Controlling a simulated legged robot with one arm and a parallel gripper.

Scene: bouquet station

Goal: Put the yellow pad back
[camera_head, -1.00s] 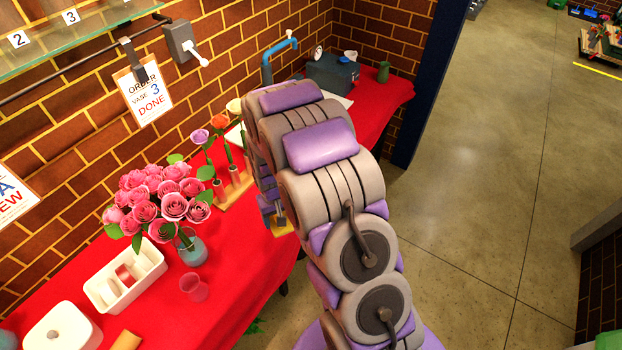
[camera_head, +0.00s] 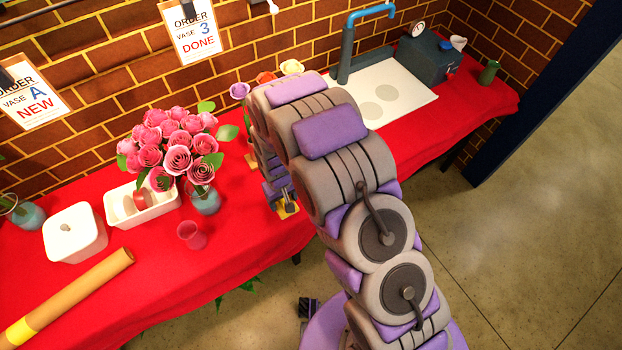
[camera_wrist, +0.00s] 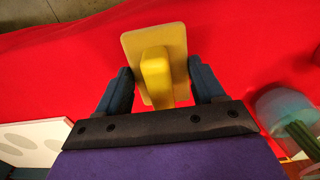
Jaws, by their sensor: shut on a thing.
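The yellow pad (camera_wrist: 150,32) fills the middle of the wrist view, a flat square with a yellow block-like grip on it. My gripper (camera_wrist: 162,84) is shut on that grip, one dark finger on each side. In the head view a bit of the yellow pad (camera_head: 288,210) shows below my gripper (camera_head: 281,195), over the front part of the red table. Whether the pad touches the cloth is unclear.
A glass vase (camera_head: 205,199) of pink roses, a pink cup (camera_head: 191,235), a white tray (camera_head: 150,213), a lidded white box (camera_head: 75,234) and a brown tube (camera_head: 85,287) stand left. Single flowers (camera_head: 240,91) stand behind my arm. A blue tap (camera_head: 347,55) rises behind the board.

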